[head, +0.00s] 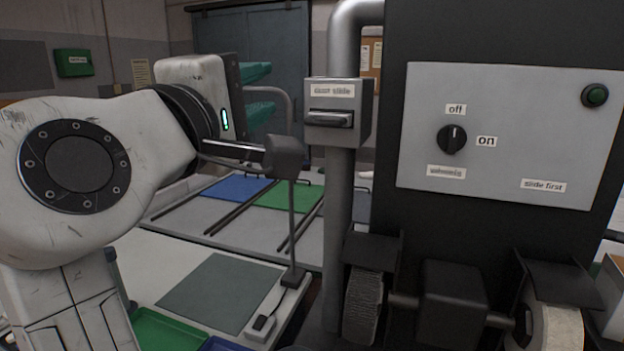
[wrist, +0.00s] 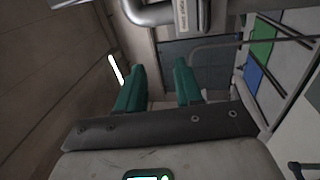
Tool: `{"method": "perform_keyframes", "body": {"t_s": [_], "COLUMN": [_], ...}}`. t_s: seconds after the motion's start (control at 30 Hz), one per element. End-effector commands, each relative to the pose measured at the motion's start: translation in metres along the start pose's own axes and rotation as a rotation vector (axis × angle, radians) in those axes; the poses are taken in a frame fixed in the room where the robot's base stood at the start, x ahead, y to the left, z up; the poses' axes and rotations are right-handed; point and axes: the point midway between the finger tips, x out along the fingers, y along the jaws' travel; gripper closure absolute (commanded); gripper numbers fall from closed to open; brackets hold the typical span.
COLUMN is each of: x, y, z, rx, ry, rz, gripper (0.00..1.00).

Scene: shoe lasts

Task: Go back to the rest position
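My gripper (head: 258,95) is raised at the upper left of the head view, in front of the blue-grey door. Its two green fingers are apart, with nothing between them. The wrist view also shows my gripper (wrist: 158,86) open and empty, both fingers clear of any object. The box with the slide handle (head: 331,118) is to the right of my gripper and apart from it. The rotary knob (head: 452,139) on the machine's grey panel has its white mark near the "off" label.
A thick grey pipe (head: 342,200) runs down beside the dark machine. A bristle wheel (head: 363,305) and a pale wheel (head: 556,327) sit low on it. A lamp (head: 284,157) stands on the bench below my arm. A bench behind bears blue (head: 236,187) and green (head: 285,196) areas.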

Motion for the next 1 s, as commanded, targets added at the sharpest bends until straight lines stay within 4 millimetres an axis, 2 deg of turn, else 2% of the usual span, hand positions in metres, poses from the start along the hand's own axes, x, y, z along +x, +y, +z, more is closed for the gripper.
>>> {"method": "perform_keyframes", "body": {"t_s": [0.27,0.37,0.57,0.67,0.8,1.0], "x": [0.017,0.025,0.040,0.048,0.053,0.037], "y": [-0.045,-0.068,-0.129,-0.172,-0.251,-0.352], "z": [0.016,0.024,0.051,0.074,0.122,0.197], "rx": [0.044,0.068,0.137,0.189,0.297,0.472], "ry": [0.000,0.000,-0.008,-0.021,-0.061,-0.155], "rz": [-0.064,-0.098,-0.193,-0.264,-0.403,-0.603], "gripper": [0.65,0.65,0.65,0.65,0.65,0.65]}}
